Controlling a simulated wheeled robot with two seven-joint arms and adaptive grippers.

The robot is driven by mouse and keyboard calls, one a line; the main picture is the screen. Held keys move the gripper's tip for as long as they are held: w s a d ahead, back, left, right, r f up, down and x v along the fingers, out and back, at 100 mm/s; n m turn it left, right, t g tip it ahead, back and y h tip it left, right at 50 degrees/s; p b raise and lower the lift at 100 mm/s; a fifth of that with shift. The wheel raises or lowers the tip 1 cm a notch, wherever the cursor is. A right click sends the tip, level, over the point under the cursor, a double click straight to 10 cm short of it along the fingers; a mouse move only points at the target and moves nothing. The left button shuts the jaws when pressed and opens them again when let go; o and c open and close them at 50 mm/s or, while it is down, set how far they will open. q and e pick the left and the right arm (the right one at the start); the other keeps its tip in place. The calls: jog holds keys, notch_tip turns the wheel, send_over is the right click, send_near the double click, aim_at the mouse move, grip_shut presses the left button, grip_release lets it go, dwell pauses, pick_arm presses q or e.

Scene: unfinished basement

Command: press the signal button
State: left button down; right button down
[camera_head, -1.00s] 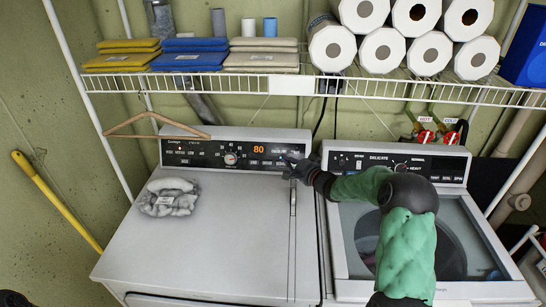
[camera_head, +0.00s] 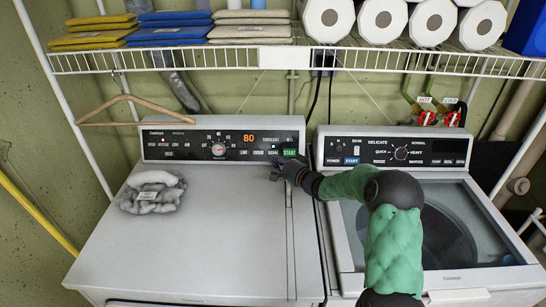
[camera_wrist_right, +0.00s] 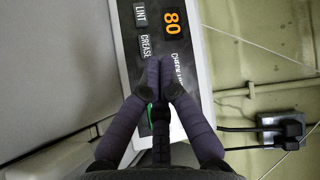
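The dryer's control panel (camera_head: 222,146) has an orange "80" display and a row of small labelled buttons. A lit green START button (camera_head: 289,152) is at the row's right end. The small button label just left of START (camera_head: 272,152) is too small to read for certain as signal. My right gripper (camera_head: 274,170) is just below this end of the row. In the right wrist view, its fingertips (camera_wrist_right: 160,64) are together, empty, beside the CREASE button (camera_wrist_right: 146,46), hiding the buttons behind them. I cannot tell whether they touch the panel. My left gripper is out of view.
A grey lint bundle (camera_head: 153,192) lies on the dryer top (camera_head: 205,240). A washer (camera_head: 450,280) stands to the right, under my right arm. A wire shelf (camera_head: 270,60) with cloths and paper rolls runs above. A wooden hanger (camera_head: 130,108) hangs at left.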

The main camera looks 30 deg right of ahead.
aim_at(275, 155)
dwell(0.3)
jog(key=w+d+f, duration=0.1)
jog(key=w+b, duration=0.1)
jog(key=w+d+f+b, duration=0.1)
jog(key=w, duration=0.1)
jog(key=shift+w+d+f, duration=0.1)
jog(key=shift+d+f, duration=0.2)
jog(key=shift+f, duration=0.05)
jog(key=shift+w+d+f, duration=0.2)
jog(key=shift+w+d, duration=0.2)
jog(key=shift+w, duration=0.3)
jog(key=shift+w+d+f+p, duration=0.35)
jog(key=shift+w+d+p, duration=0.05)
jog(key=shift+w, duration=0.15)
dwell(0.5)
jog(key=shift+w+d+p, duration=0.15)
jog(key=shift+w+p, duration=0.1)
jog(key=shift+p, duration=0.3)
jog(key=shift+f, duration=0.15)
